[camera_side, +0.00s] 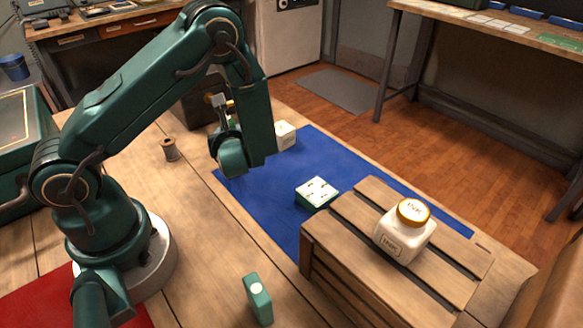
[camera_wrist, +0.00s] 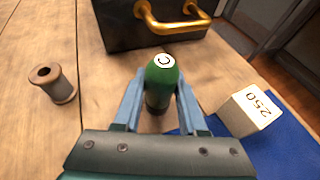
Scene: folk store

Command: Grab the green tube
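The green tube (camera_wrist: 161,76) has a rounded green top with a white disc marked with a dark letter. In the wrist view it lies between the two pale blue fingers of my gripper (camera_wrist: 161,88), one on each side. The fingertips are very close to its sides; I cannot tell whether they press on it. Its lower part is darker and partly hidden. In the side view my arm's end hides most of the tube and the fingers, near the dark box.
A dark box (camera_wrist: 118,27) with a brass handle stands just behind the tube. A wooden spool (camera_wrist: 56,84) is to the left, and a cream cube marked 250 (camera_wrist: 248,111) to the right at the blue mat (camera_side: 257,185). A wooden crate (camera_side: 348,232) bears a white jar (camera_side: 405,238).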

